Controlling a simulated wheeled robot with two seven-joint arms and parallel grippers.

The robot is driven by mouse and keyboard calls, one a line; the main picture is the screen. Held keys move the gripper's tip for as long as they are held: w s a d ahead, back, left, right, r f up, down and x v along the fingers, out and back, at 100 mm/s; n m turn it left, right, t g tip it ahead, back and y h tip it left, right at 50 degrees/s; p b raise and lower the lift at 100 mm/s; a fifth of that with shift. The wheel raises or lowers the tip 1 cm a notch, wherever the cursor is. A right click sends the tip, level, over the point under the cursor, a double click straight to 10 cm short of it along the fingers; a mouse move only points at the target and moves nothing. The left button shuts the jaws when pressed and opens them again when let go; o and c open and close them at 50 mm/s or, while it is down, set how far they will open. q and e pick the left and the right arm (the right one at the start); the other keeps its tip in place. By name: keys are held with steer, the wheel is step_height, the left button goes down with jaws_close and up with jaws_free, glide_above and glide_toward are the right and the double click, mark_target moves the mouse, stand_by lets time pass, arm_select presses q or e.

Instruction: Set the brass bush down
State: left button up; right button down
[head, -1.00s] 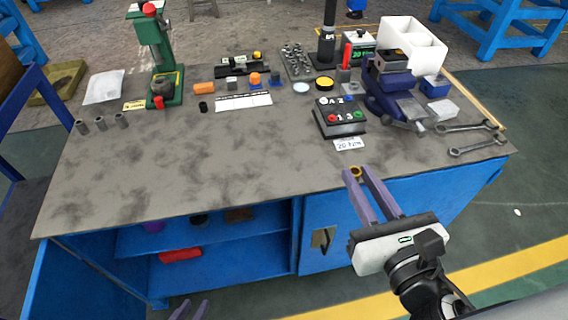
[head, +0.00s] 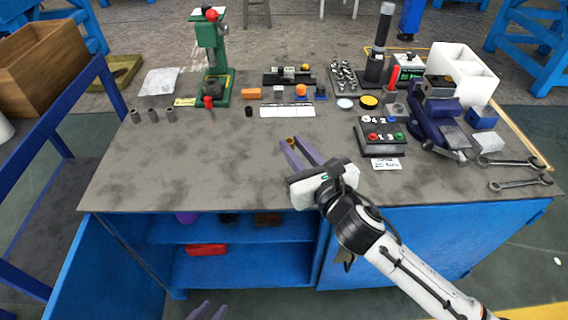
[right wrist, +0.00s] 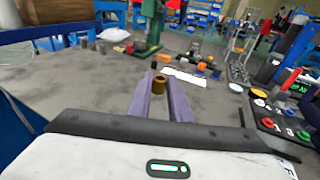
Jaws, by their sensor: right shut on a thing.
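The brass bush (right wrist: 160,84) is a small ring-shaped piece held upright between the purple fingertips of my right gripper (right wrist: 159,90) in the right wrist view. In the head view the bush (head: 291,141) shows at the tips of my right gripper (head: 297,146), over the front middle of the grey bench top (head: 230,165). I cannot tell whether the bush touches the bench. My left gripper (head: 206,311) shows only its fingertips at the bottom edge, below the bench front. They stand apart with nothing seen between them.
A black button box (head: 380,137) and a white label card (head: 386,164) lie to the right of my right gripper. A white strip (head: 287,111) lies behind it, with a black bush (head: 248,112) beside the strip. The bench's left front is clear.

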step_height(320, 180, down, 5)
steer(key=shift+r+b, duration=0.1)
steer(key=shift+b, duration=0.55)
steer(key=shift+f, duration=0.2)
step_height(320, 180, down, 4)
steer(key=shift+r+b, duration=0.2)
steer(key=shift+b, duration=0.55)
steer(key=shift+r, duration=0.1)
steer(key=c, duration=1.6)
jaws_free()
